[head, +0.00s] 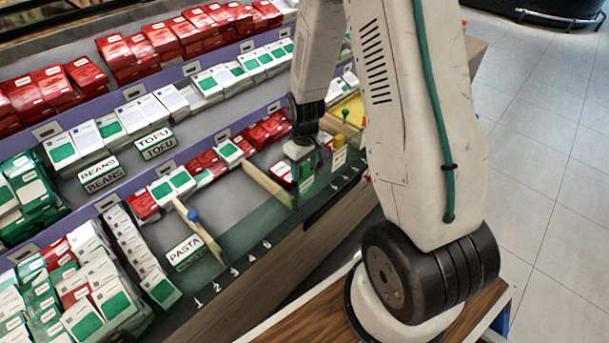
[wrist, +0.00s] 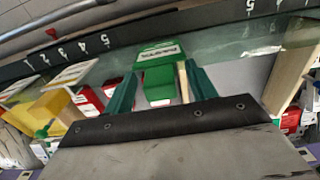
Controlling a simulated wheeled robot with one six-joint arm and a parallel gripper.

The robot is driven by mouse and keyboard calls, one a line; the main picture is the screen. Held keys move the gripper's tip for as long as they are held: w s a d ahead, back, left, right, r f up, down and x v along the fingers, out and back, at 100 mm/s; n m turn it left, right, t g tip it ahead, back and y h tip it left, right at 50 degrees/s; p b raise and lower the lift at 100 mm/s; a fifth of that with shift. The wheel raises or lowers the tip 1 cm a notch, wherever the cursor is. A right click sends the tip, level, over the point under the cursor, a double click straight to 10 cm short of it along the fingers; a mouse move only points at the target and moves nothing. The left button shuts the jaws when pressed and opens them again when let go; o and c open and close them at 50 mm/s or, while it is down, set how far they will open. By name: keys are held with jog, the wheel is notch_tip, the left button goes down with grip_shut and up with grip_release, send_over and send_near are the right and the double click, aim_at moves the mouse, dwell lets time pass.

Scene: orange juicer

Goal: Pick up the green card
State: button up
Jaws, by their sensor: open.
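The green card (wrist: 158,84) stands in the wrist view between the two green fingers of my gripper (wrist: 160,70). Its top bears a white label (wrist: 160,52) with dark lettering that is upside down and hard to read. The fingers are apart, one on each side of the card; I cannot tell whether either touches it. In the head view my gripper (head: 301,152) points down at the shelf's front edge, with a green piece (head: 307,184) just below it. The arm and gripper hide part of that spot.
Wooden dividers (head: 268,184) stand close to the gripper, and one shows at right in the wrist view (wrist: 291,80). Red boxes (head: 265,132) lie behind. A PASTA sign (head: 185,252) stands further left. A yellow block (head: 352,108) is at right.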

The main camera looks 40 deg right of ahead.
jog(key=c, duration=1.2)
jog(key=shift+o, duration=0.4)
jog(key=shift+r, duration=0.2)
